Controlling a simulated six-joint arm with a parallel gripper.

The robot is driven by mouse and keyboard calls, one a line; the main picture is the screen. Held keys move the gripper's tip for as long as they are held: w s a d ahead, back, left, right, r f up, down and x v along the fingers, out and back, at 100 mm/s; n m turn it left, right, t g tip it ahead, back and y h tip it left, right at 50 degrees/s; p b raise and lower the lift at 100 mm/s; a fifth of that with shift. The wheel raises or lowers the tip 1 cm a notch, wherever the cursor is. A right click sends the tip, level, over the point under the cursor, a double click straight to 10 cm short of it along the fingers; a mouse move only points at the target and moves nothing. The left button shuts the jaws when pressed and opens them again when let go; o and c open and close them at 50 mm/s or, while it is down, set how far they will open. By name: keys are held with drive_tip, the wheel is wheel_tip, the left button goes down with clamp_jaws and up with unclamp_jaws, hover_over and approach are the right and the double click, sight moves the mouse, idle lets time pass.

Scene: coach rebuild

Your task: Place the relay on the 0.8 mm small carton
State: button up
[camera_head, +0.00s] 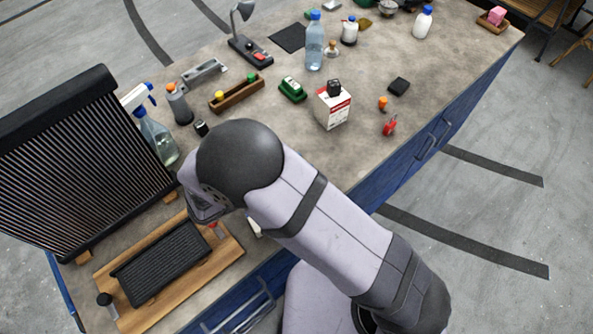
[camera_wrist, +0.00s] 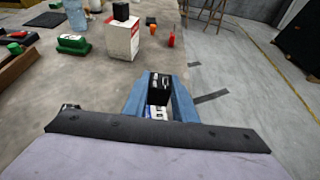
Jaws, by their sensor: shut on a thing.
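My gripper (camera_wrist: 159,88) has blue fingers and is shut on a small black block (camera_wrist: 160,82) with pale marks. The block could be the relay, but I cannot read it. A white-and-blue patch (camera_wrist: 158,112) shows between the fingers, nearer the wrist; I cannot tell what it is. A white-and-red carton (camera_head: 333,108) stands upright on the bench with a black cube (camera_head: 334,88) on its top. In the wrist view the carton (camera_wrist: 121,42) is ahead and left of my gripper, apart from it. Its print is too small to read. In the head view my arm hides the fingers.
Near the carton are a green-and-white item (camera_head: 292,90), a black block (camera_head: 399,86), an orange-topped item (camera_head: 383,103) and red clippers (camera_head: 389,124). A clear bottle (camera_head: 314,42) stands behind. A ribbed panel (camera_head: 75,165) and spray bottle (camera_head: 157,135) stand left.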

drive_tip(key=shift+f+p, duration=0.7)
drive_tip(key=shift+f, duration=1.4)
drive_tip(key=shift+f, duration=0.1)
drive_tip(key=o, duration=1)
drive_tip(key=shift+o, duration=0.2)
drive_tip(key=shift+r, duration=0.2)
drive_tip(key=shift+s+a+b, duration=0.25)
drive_tip(key=shift+a+b, duration=0.05)
drive_tip(key=shift+b, duration=0.05)
drive_tip(key=b+v, duration=0.4)
drive_tip(key=v, duration=0.6)
drive_tip(key=shift+s+b, duration=0.1)
drive_tip(key=shift+b, duration=0.2)
drive_tip(key=shift+s+a+r, duration=0.3)
drive_tip(key=shift+r, duration=0.05)
